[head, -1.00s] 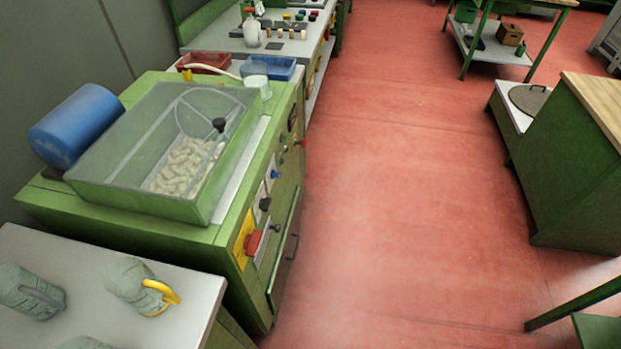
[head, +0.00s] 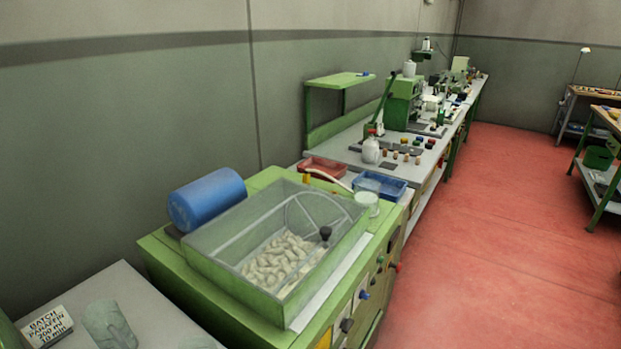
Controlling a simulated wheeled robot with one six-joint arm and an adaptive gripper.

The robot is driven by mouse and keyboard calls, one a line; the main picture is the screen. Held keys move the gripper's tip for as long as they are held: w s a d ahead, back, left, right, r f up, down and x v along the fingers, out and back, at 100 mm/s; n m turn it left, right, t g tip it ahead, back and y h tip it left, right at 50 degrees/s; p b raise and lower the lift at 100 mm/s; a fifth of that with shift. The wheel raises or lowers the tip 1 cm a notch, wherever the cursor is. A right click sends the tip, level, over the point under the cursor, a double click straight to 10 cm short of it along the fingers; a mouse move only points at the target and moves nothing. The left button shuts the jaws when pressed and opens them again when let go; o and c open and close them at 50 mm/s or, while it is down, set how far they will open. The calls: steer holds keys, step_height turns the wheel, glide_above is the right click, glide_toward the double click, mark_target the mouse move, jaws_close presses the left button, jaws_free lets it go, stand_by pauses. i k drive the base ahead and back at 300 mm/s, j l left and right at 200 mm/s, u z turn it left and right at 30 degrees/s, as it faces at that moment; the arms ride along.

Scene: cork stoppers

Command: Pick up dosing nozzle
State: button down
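I cannot single out a dosing nozzle for certain. A thin white curved tube (head: 330,178) runs from a small yellow fitting (head: 306,178) at the back of the green machine (head: 160,262) toward a whitish cup (head: 367,203) at its back right corner. The tube's far end is too small to make out. A clear-walled tank (head: 235,287) full of pale cork stoppers (head: 275,262) sits on the machine, with a dark knob (head: 325,233) at its right. My gripper is not in view.
A red tray (head: 322,167) and a blue tray (head: 380,186) stand beyond the machine. A long bench (head: 345,152) with a white bottle (head: 370,150) continues along the wall. The red floor (head: 480,260) at right is clear.

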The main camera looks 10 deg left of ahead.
mark_target(305, 176)
steer(key=i+l+u, duration=0.3)
steer(key=l+u, duration=0.25)
steer(key=l, duration=0.2)
steer(key=i+l+u, duration=0.15)
steer(key=l+u, duration=0.15)
steer(key=l, duration=0.15)
steer(key=i+l+z, duration=0.15)
steer(key=i, duration=0.35)
steer(key=i+l+z, duration=0.15)
steer(key=i+l, duration=0.15)
steer(key=i, duration=0.2)
steer(key=i+l+z, duration=0.1)
steer(key=l+z, duration=0.15)
steer(key=l, duration=0.25)
